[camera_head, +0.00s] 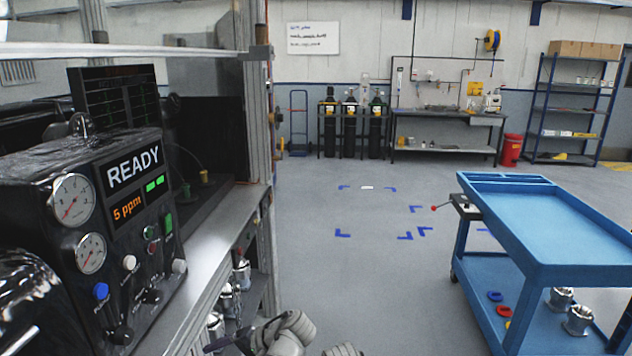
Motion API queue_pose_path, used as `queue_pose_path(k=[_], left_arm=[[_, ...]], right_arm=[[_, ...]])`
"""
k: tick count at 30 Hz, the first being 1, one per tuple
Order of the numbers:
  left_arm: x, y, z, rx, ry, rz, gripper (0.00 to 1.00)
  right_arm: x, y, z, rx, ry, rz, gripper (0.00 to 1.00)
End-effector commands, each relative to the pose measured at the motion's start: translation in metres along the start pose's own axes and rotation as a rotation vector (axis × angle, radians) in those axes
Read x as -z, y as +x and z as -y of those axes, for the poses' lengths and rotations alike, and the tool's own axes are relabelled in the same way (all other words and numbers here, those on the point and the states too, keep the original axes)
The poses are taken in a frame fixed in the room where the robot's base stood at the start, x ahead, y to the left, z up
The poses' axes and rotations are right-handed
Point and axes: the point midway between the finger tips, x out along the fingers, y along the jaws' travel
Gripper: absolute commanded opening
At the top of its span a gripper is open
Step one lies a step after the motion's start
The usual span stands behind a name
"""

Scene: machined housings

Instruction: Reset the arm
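A light grey arm of mine shows at the bottom centre, with a dark gripper (232,341) at its left end, which I take for my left gripper. It is low beside the bench front, and I cannot tell whether its fingers are open or shut. No held part shows there. Another grey piece of my arm just enters at the bottom edge, right of it. My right gripper is not in view. Several metal housings (241,271) stand below the bench edge near the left gripper.
A black test unit (110,225) reading READY and 5 ppm fills the left, beside a metal bench (205,258). A blue cart (560,269) at the right carries housings (577,320) on its lower shelf. The marked grey floor (345,200) between is clear.

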Motion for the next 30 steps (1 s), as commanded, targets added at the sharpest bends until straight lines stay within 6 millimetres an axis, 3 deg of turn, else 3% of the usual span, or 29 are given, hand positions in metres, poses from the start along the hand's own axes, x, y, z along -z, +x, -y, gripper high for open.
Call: queue_pose_path(k=[3,6,12,18,30], left_arm=[[-0.025,-0.018,-0.060,-0.262,0.045,-0.029,0.75],[-0.042,-0.040,-0.103,-0.463,0.079,-0.047,0.75],[-0.067,-0.082,-0.156,-0.739,0.127,-0.064,0.75],[-0.074,-0.099,-0.172,-0.836,0.143,-0.069,0.75],[-0.074,-0.099,-0.173,-0.838,0.143,-0.069,0.75]], right_arm=[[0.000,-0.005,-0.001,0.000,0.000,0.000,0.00],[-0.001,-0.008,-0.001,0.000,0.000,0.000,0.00],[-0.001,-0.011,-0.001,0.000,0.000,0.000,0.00],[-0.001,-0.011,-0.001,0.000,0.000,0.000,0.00],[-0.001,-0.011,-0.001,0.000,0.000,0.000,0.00]])
